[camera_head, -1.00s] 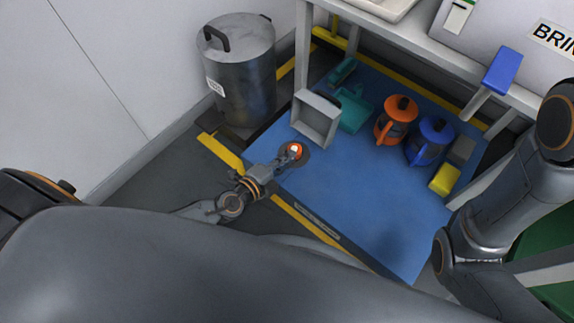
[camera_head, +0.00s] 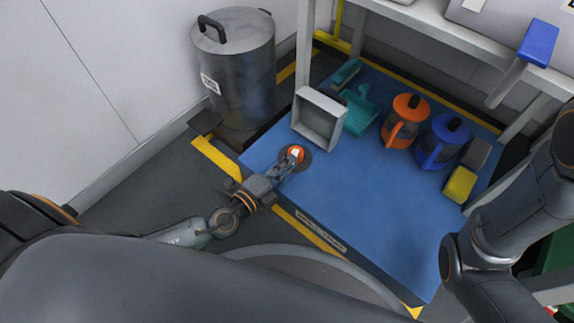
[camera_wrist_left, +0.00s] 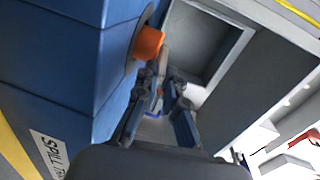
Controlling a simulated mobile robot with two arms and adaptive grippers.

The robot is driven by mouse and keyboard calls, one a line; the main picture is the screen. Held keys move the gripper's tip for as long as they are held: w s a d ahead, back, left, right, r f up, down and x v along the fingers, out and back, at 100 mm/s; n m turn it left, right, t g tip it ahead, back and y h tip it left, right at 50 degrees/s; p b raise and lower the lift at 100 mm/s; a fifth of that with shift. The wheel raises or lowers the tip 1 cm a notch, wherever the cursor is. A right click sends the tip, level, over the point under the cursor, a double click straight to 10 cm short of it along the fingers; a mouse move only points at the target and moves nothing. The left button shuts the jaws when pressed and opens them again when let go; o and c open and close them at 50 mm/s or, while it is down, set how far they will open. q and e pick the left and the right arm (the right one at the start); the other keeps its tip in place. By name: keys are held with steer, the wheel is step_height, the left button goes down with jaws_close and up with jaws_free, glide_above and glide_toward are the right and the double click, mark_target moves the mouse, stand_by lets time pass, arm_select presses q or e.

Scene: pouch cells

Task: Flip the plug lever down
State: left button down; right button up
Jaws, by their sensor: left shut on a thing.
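The orange plug (camera_head: 295,152) with a pale lever sits in a round dark recess near the front left of the blue spill tray (camera_head: 365,215). In the left wrist view the orange plug (camera_wrist_left: 148,43) stands out from the blue surface, with the pale lever (camera_wrist_left: 164,62) beside it. My left gripper (camera_head: 287,165) reaches in from the lower left. Its fingertips (camera_wrist_left: 162,85) are close together at the lever and shut on it. The fingers partly hide the lever, so its exact angle is hard to tell. My right gripper is not in view.
A grey open box (camera_head: 319,118) stands just behind the plug. A teal dustpan (camera_head: 360,112), an orange jug (camera_head: 404,120), a blue jug (camera_head: 443,142) and a yellow block (camera_head: 460,185) are further right. A metal bin (camera_head: 235,70) stands behind left. The tray's front middle is clear.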

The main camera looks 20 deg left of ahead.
arm_select(q)
steer(key=c, duration=1.4)
jaws_free()
steer(key=v, duration=1.2)
steer(key=shift+f, duration=0.1)
